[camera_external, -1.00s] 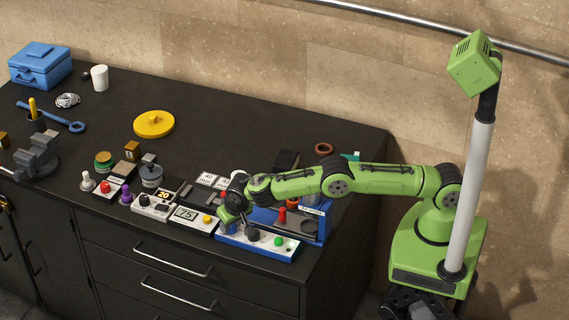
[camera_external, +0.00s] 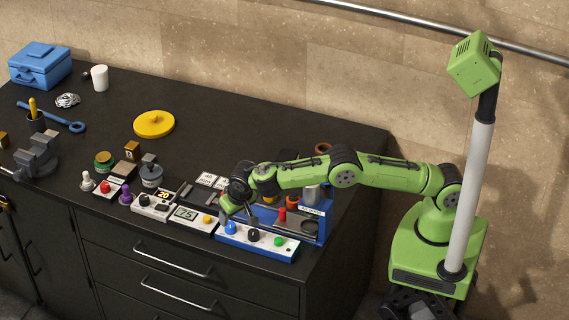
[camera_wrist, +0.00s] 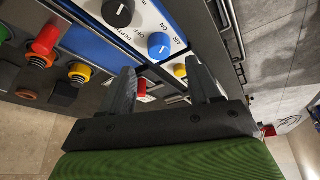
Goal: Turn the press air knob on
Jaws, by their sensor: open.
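The press air knob (camera_external: 231,228) is blue and sits at the left end of the press's white front panel (camera_external: 265,245). In the wrist view the blue knob (camera_wrist: 161,46) has a white pointer line, with AIR, ON and OFF lettering around it. I cannot tell for sure which label the line points to. My gripper (camera_wrist: 158,68) is open and empty. Its two dark fingers are apart from the knob, which shows just beyond the gap between their tips. In the external view my gripper hangs above and behind the panel's left end; its fingertips are hard to make out.
A black knob (camera_wrist: 118,12) is beside the blue one, and a green button (camera_external: 278,241) is further right. A red-topped part (camera_external: 282,215) stands behind the panel. A timer with a 75 display (camera_external: 185,213) is close on the left.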

